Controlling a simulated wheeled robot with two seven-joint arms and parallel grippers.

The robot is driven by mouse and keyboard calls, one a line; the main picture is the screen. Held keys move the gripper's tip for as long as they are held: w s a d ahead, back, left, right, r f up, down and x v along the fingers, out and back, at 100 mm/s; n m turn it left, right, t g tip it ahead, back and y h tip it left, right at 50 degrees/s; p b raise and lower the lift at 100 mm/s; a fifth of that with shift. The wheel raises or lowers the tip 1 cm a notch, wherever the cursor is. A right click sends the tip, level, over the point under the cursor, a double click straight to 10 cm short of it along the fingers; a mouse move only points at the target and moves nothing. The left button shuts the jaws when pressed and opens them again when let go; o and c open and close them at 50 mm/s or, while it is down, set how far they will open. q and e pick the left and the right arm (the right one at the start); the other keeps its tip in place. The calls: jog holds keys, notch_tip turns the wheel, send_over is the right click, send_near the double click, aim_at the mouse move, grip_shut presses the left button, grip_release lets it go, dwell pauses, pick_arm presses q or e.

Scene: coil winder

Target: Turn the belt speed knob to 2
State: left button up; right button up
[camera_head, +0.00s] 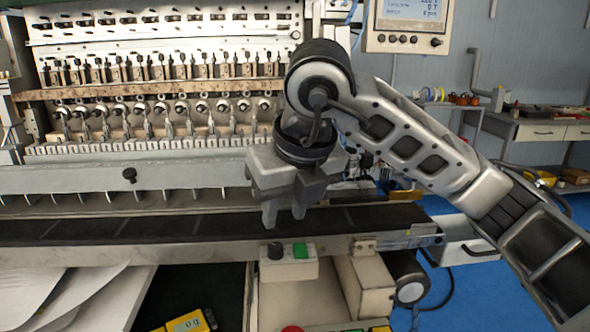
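A small pale control box (289,270) sits on the front edge of the machine, below the belt. It has a black knob (275,250) on its left and a green button (301,251) on its right. I cannot read any scale or pointer on the knob. My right gripper (284,220) hangs above the box with its fingers pointing down. The two fingers are apart with nothing between them, and their tips are a little above the knob and button. My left gripper is not in view.
A dark conveyor belt (120,225) runs across behind the box, under the coil winder (160,100). A display panel (408,25) hangs at the top. A red button (292,328) and a yellow device (188,321) are at the bottom. White sheets (60,295) lie lower left.

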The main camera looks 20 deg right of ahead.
jog(key=v, duration=0.7)
jog(key=shift+r+p, duration=0.35)
jog(key=shift+p, duration=0.05)
jog(key=shift+s, duration=0.15)
